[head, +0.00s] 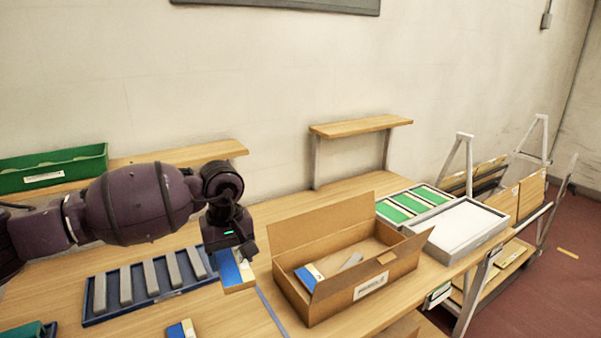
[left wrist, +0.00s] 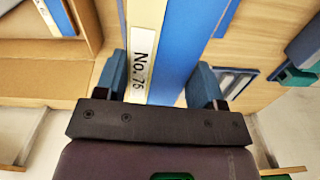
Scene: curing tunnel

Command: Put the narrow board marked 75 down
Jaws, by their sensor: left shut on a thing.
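The narrow board marked 75 (left wrist: 176,55) is blue and cream, with a white label that seems to read No.75; the last digit is hard to make out. My left gripper (left wrist: 160,85) is shut on it, with one blue-grey finger on each side. In the head view my left gripper (head: 234,256) points down, with the board (head: 232,274) under it, between the blue rack and the cardboard box. The gripper hides part of the board there. I cannot tell whether the board touches the table. My right gripper is not in view.
A blue rack (head: 88,320) with several grey bars is left of the board. An open cardboard box (head: 330,305) with a blue-white piece inside stands right. Another blue-white piece (head: 181,329) lies in front. Green-panelled tray (head: 379,213) and white tray (head: 462,230) are farther right.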

